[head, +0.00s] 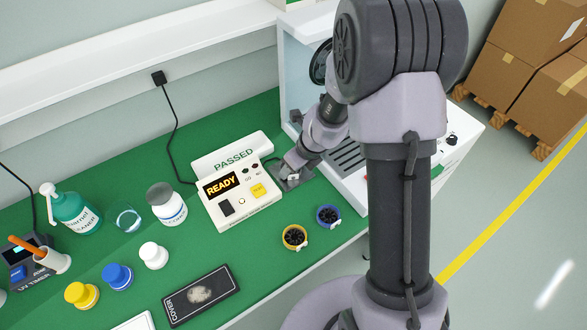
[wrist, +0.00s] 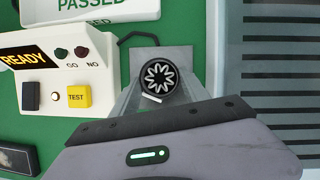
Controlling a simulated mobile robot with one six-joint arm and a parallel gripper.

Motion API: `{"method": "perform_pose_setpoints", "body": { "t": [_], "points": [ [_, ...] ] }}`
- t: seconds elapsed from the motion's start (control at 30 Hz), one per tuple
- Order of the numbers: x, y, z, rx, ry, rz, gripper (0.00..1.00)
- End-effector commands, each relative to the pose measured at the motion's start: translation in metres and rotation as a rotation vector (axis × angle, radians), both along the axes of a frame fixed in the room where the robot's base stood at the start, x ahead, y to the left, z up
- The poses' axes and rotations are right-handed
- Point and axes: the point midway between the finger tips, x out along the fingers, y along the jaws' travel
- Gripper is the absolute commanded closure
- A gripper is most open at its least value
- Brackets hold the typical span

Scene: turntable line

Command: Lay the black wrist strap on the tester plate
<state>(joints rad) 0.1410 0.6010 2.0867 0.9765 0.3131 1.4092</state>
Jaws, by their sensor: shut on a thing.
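The black wrist strap (wrist: 160,77) is a small round black piece with a white star-like pattern on top. My gripper (wrist: 154,84) is shut on it, seen from above in the wrist view. The strap is over the grey tester plate (wrist: 180,54); I cannot tell whether it touches. The plate joins the right side of the white tester (head: 241,209), whose display reads READY. In the head view my gripper (head: 289,171) is low at the plate (head: 299,182), and the arm hides most of the strap there.
A yellow strap (head: 295,237) and a blue strap (head: 328,216) lie on the green bench in front of the tester. A PASSED sign (head: 235,155) stands behind it. A white machine with a slotted top (head: 348,160) is close on the right. Bottles and pots stand left.

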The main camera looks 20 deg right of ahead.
Motion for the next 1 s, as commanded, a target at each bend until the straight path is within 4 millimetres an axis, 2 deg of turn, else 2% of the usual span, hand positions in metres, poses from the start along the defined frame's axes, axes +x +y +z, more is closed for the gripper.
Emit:
{"method": "perform_pose_setpoints", "body": {
  "t": [0.27, 0.3, 0.4, 0.67, 0.73, 0.83, 1.0],
  "points": [
    [0.000, 0.000, -0.001, 0.000, 0.001, 0.000, 0.87],
    [0.000, 0.000, -0.001, 0.000, 0.001, 0.000, 0.44],
    [0.000, 0.000, 0.000, 0.000, 0.001, 0.000, 0.26],
    [0.000, 0.000, 0.000, 0.000, 0.000, 0.000, 0.26],
    [0.000, 0.000, 0.006, -0.001, 0.000, 0.000, 0.26],
    [-0.006, -0.003, 0.026, 0.000, -0.002, -0.003, 0.26],
    [-0.023, -0.013, 0.075, -0.001, -0.002, -0.002, 0.26]
  ]
}}
